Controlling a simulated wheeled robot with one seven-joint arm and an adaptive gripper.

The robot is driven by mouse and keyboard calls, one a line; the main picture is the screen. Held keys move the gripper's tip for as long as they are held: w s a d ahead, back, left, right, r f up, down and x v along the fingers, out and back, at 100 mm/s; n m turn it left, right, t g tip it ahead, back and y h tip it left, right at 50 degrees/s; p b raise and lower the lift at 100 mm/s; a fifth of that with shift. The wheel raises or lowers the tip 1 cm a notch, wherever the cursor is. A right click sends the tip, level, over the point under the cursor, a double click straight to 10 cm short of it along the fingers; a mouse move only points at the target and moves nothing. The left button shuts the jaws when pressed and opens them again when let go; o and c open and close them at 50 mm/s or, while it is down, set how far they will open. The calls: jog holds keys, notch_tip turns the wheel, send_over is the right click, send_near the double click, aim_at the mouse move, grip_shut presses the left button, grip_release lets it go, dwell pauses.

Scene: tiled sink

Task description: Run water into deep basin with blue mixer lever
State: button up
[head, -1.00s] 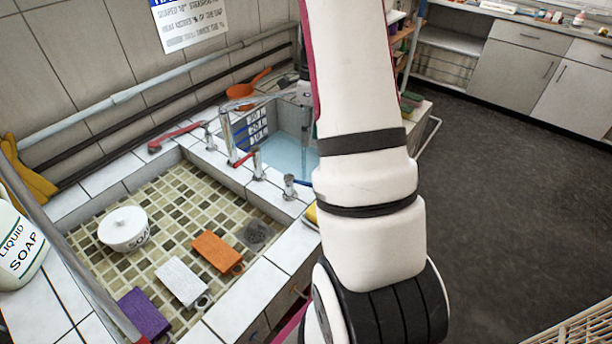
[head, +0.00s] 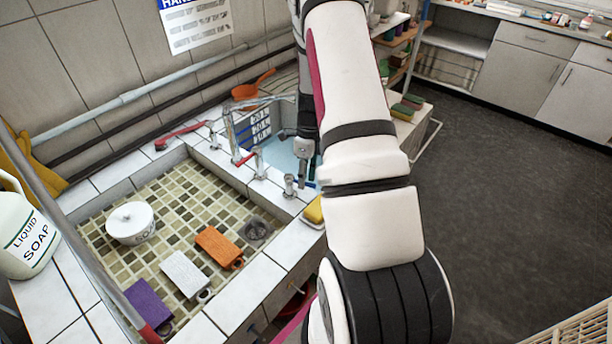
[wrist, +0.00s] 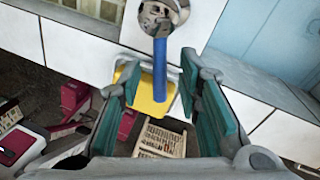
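The blue mixer lever (wrist: 160,72) sticks out from a round chrome tap head (wrist: 158,14) in the wrist view. My gripper (wrist: 157,80) is open, with teal-padded fingers on both sides of the lever. The lever lies between them, nearer the right finger, and I cannot tell whether either touches it. In the head view the lever (head: 309,184) shows small beside its chrome post (head: 290,185), and my gripper (head: 303,150) is just above. The deep basin (head: 284,152) has a pale blue interior, partly hidden by my arm. I cannot tell whether water is running.
A red lever (head: 245,159) is on a neighbouring tap. A yellow sponge (head: 314,210) lies on the tiled edge near the blue lever. Open floor (head: 500,190) lies to the right.

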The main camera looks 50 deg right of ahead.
jog(key=shift+c, duration=0.5)
grip_shut()
jog(key=shift+w, duration=0.1)
jog(key=n+b, duration=0.1)
jog(key=w+d+n+b, duration=0.1)
jog(key=n, duration=0.1)
jog(key=n+b, duration=0.1)
jog(key=shift+w+d+f+n+g, duration=0.1)
jog(key=shift+w+d+n+g, duration=0.1)
jog(key=shift+d+n+g, duration=0.15)
jog(key=shift+w+d+n+g+h+b, duration=0.15)
jog(key=shift+w+n+h+b, duration=0.2)
jog(key=shift+n, duration=0.55)
jog(key=shift+w+d+n+g+h+b, duration=0.1)
jog(key=shift+w+n+b, duration=0.2)
jog(key=shift+n+b, duration=0.5)
jog(key=shift+w+d+n+g+h+b, duration=0.15)
jog(key=shift+w+n+h+b, duration=0.15)
jog(key=shift+n, duration=0.75)
jog(key=shift+o, duration=0.5)
grip_release()
